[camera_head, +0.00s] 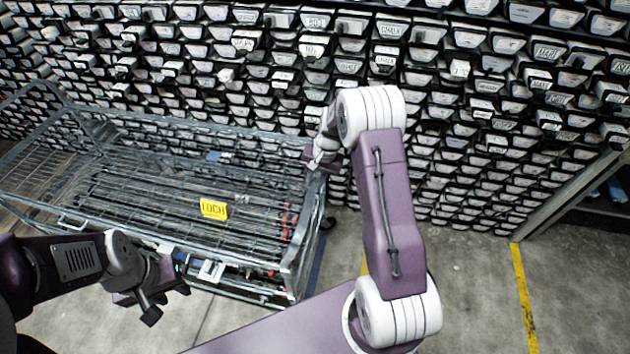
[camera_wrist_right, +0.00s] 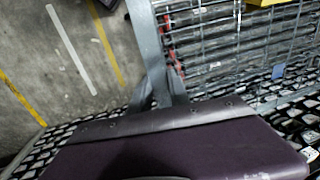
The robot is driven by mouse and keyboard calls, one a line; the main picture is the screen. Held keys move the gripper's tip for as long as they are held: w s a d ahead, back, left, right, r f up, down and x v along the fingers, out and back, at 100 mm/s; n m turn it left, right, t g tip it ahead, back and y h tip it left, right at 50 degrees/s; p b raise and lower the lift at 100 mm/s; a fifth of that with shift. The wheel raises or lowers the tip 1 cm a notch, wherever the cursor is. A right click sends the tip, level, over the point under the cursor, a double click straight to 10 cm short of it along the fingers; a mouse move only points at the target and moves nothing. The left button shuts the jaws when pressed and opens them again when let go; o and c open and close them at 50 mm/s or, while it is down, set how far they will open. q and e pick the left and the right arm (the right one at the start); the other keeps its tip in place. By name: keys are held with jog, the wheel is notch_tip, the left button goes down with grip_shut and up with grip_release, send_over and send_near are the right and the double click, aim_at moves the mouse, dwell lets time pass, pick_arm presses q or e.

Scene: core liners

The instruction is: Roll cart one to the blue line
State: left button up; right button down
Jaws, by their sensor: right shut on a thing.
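A long grey wire cart (camera_head: 150,135) with a yellow plate (camera_head: 213,209) stands at the left of the head view; I cannot read a number one on it. A dark blue line (camera_head: 317,262) lies on the floor just beyond its right end. My right gripper (camera_head: 316,160) is shut on the cart's frame at its far right corner. In the right wrist view the cart's mesh and grey corner post (camera_wrist_right: 148,45) show, while the fingertips are hidden behind my purple gripper body. My left gripper (camera_head: 167,301) is open and empty in front of the cart's near side.
A wall of labelled core trays (camera_head: 470,110) rises behind the cart. Concrete floor (camera_head: 465,270) is clear at the right, with a yellow line (camera_head: 524,300) on it. A dark shelf (camera_head: 595,205) with a metal edge stands at the far right.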

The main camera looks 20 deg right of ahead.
jog(key=shift+s+d+f, duration=0.1)
jog(key=shift+s+d, duration=0.15)
jog(key=shift+s, duration=0.05)
jog(key=shift+s+d, duration=0.45)
jog(key=c, duration=1.2)
grip_release()
jog(key=shift+s+d, duration=0.15)
jog(key=shift+d, duration=0.1)
jog(key=shift+c, duration=0.2)
pick_arm(q)
jog(key=shift+f+b, duration=0.9)
pick_arm(e)
notch_tip(320, 180, up, 9)
jog(key=s+d, duration=0.1)
jog(key=shift+d, duration=0.25)
pick_arm(q)
jog(key=shift+s, duration=0.1)
pick_arm(e)
jog(key=shift+s, duration=0.1)
